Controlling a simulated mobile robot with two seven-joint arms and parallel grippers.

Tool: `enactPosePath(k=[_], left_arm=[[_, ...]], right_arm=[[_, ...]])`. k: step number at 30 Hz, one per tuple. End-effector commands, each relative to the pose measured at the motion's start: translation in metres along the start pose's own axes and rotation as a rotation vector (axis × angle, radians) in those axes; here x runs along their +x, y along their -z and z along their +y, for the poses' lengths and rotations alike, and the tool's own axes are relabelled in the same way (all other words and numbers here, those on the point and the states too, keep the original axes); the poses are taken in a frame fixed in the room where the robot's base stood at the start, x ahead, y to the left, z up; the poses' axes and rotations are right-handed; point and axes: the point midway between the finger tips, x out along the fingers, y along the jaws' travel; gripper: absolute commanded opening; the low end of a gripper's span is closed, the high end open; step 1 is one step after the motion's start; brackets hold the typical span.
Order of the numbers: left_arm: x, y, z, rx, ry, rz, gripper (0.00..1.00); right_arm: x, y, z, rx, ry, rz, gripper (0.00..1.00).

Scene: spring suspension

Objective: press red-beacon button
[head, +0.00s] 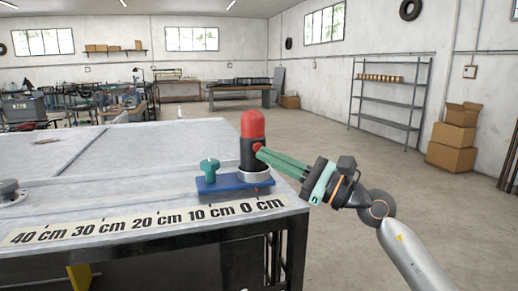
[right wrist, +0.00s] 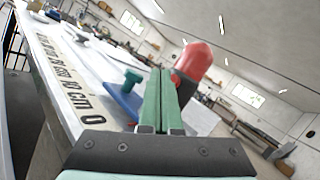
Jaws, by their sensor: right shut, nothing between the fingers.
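The beacon has a red dome (head: 253,124) on a black body (head: 248,158) and stands upright in a light ring on a blue base (head: 225,184). A small red button (head: 257,147) shows on the side of the body. My right gripper (head: 261,153) is shut and empty, its green fingers pointing at the button from the right. The tips are at or very close to the button; I cannot tell whether they touch. In the right wrist view the red dome (right wrist: 195,60) rises just beyond the fingertips (right wrist: 161,72). My left gripper is not in view.
A teal knob (head: 209,168) stands on the blue base, left of the beacon. The grey table (head: 130,150) carries a centimetre scale (head: 150,221) along its front edge. A round metal part (head: 9,192) sits at the far left. Floor right of the table is clear.

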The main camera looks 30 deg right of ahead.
Motion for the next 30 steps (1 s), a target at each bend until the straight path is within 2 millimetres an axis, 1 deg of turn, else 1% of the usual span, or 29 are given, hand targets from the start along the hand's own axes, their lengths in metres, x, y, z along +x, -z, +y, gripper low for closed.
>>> enactPosePath(k=[11, 30], left_arm=[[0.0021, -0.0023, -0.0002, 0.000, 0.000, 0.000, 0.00], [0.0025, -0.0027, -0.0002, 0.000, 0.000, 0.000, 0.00]], right_arm=[[0.0060, 0.0044, -0.0044, -0.001, 0.000, 0.000, 0.00], [0.0083, 0.0061, -0.0064, 0.000, 0.001, 0.000, 0.00]])
